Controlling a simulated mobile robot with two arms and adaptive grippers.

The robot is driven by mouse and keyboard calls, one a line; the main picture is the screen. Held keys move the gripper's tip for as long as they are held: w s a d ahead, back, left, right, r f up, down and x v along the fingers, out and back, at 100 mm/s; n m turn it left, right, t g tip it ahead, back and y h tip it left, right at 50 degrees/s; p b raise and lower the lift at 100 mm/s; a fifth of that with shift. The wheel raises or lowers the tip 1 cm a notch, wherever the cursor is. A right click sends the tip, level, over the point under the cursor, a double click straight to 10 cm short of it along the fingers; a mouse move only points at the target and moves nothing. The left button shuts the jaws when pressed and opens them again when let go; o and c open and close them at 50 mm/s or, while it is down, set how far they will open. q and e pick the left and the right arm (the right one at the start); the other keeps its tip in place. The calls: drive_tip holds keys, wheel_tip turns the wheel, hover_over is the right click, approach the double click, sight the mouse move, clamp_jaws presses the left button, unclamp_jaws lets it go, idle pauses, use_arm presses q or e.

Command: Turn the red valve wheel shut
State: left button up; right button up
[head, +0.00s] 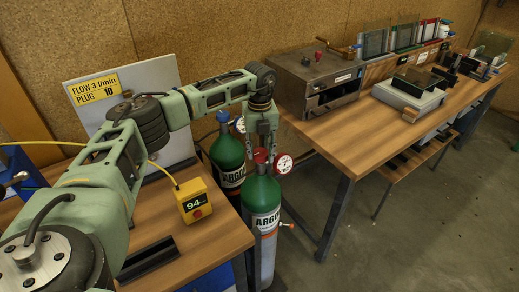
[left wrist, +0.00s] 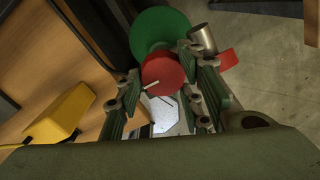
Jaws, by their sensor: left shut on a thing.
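The red valve wheel (head: 260,155) sits on top of the front green ARGON cylinder (head: 261,195), which stands upright. My left gripper (head: 262,143) reaches down over the wheel from above, its fingers on either side. In the left wrist view, the red wheel (left wrist: 162,72) shows between the two fingers of my left gripper (left wrist: 162,92), with the cylinder's green shoulder (left wrist: 155,25) beyond it. The gripper is shut on the wheel; the finger contact is partly hidden. A round red-rimmed gauge (head: 283,164) is beside the wheel on the right. My right gripper is not in view.
A second green cylinder (head: 227,160) stands just behind. A bench with a yellow box reading 94 (head: 194,200) is at left, with a sign panel (head: 165,75) behind. A long workbench (head: 345,143) with equipment is at right. The floor in front of it is clear.

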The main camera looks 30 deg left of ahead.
use_arm(q)
drive_tip(key=shift+a+m, duration=0.15)
drive_tip(key=shift+m, duration=0.15)
drive_tip(key=m+b, duration=0.1)
drive_tip(key=m, duration=0.2)
drive_tip(key=shift+m, duration=0.3)
drive_tip(key=m+b, duration=0.1)
drive_tip(key=m, duration=0.3)
drive_tip(key=shift+w+a, duration=0.1)
drive_tip(key=shift+w, duration=0.05)
drive_tip(key=m+b, duration=0.1)
drive_tip(key=m, duration=0.4)
drive_tip(key=shift+w+r+m, duration=0.1)
drive_tip(key=shift+m, duration=0.3)
drive_tip(key=shift+w+r+m, duration=0.15)
drive_tip(key=shift+m, duration=1.75)
drive_tip(key=o, duration=0.9)
drive_tip(key=shift+c, duration=0.2)
drive_tip(key=shift+o, duration=0.9)
